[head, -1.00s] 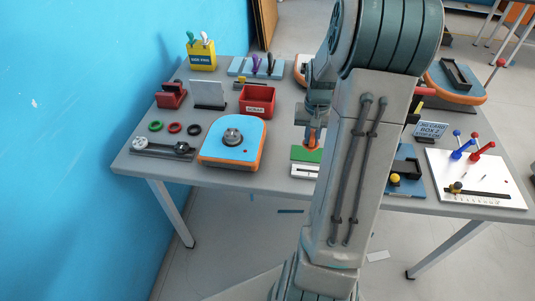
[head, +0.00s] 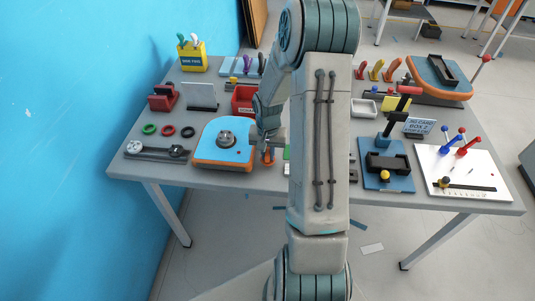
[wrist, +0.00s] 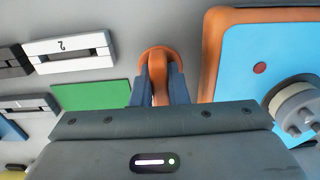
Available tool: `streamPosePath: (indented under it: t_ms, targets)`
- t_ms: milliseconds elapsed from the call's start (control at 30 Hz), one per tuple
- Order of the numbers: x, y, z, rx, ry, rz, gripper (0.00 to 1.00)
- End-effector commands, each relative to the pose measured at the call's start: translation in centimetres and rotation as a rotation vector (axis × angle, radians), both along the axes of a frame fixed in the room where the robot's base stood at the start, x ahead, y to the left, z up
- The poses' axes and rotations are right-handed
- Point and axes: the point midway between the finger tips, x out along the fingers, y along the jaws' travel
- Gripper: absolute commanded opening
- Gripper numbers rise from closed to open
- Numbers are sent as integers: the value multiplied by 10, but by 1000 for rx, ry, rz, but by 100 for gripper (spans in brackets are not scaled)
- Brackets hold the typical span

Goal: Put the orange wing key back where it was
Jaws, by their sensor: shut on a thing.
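My gripper (head: 267,148) is low over the table, just right of the blue board with the orange rim. The orange wing key (wrist: 158,82) is between its two fingers in the wrist view, with a round orange end showing beyond the fingertips. In the head view only a small orange part of the key (head: 268,157) shows under the gripper. I cannot tell whether the key touches the table. The blue board (wrist: 258,50) lies close to the right of the key in the wrist view, with a round metal valve (wrist: 295,105) on it.
A red bin (head: 243,98) stands behind my arm. Several coloured handles (head: 376,70) stand at the back right. My arm hides the table's middle.

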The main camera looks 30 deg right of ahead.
Motion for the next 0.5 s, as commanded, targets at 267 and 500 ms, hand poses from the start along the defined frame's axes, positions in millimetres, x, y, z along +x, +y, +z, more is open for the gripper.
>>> streamPosePath:
  t_ms: [267, 500]
  targets:
    - [0, 0, -15, 0, 0, 2, 0]
    - [0, 0, -18, 0, 0, 2, 0]
